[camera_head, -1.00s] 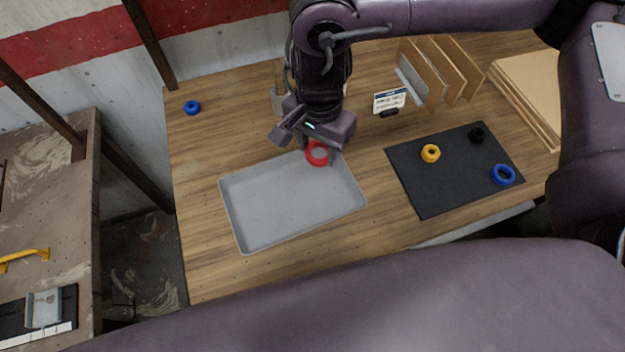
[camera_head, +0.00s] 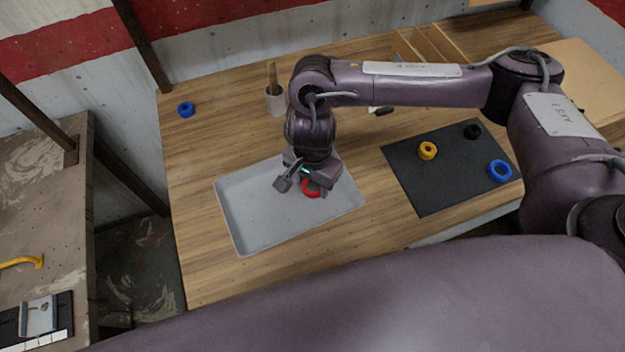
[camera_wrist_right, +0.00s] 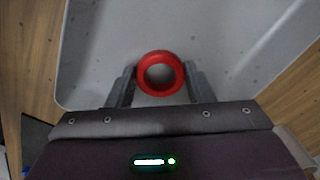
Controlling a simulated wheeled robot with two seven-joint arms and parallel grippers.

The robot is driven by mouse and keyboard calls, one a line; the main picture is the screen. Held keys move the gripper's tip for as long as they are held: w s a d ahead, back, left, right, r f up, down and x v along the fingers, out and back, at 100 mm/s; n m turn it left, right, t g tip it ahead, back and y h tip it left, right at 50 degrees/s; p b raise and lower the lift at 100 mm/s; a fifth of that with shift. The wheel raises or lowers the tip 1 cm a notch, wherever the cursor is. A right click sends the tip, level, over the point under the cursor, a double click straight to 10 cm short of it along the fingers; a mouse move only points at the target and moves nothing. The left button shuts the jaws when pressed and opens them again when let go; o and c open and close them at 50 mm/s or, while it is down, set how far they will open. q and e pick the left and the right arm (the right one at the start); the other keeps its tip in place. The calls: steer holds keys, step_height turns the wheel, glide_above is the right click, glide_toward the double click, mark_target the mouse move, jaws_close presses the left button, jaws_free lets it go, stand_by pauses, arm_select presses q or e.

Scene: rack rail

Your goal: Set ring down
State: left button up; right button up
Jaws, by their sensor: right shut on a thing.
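A red ring (camera_head: 311,188) is between the fingers of my right gripper (camera_head: 305,189), over the right part of the grey tray (camera_head: 240,238). In the right wrist view the red ring (camera_wrist_right: 161,74) sits between the two fingertips of the right gripper (camera_wrist_right: 160,82), which is shut on it. The tray floor (camera_wrist_right: 215,40) lies beneath it. I cannot tell whether the ring touches the tray floor. My left gripper is not in view.
A black mat (camera_head: 425,195) to the right holds a yellow ring (camera_head: 428,151), a blue ring (camera_head: 500,171) and a black ring (camera_head: 472,131). Another blue ring (camera_head: 186,109) lies at the back left. A cup (camera_head: 275,102) and wooden dividers (camera_head: 430,45) stand at the back.

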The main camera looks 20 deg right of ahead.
mark_target(312, 186)
steer(key=shift+f, duration=0.15)
steer(key=o, duration=1)
steer(key=shift+c, duration=0.2)
step_height(312, 186, up, 12)
steer(key=shift+r, duration=0.25)
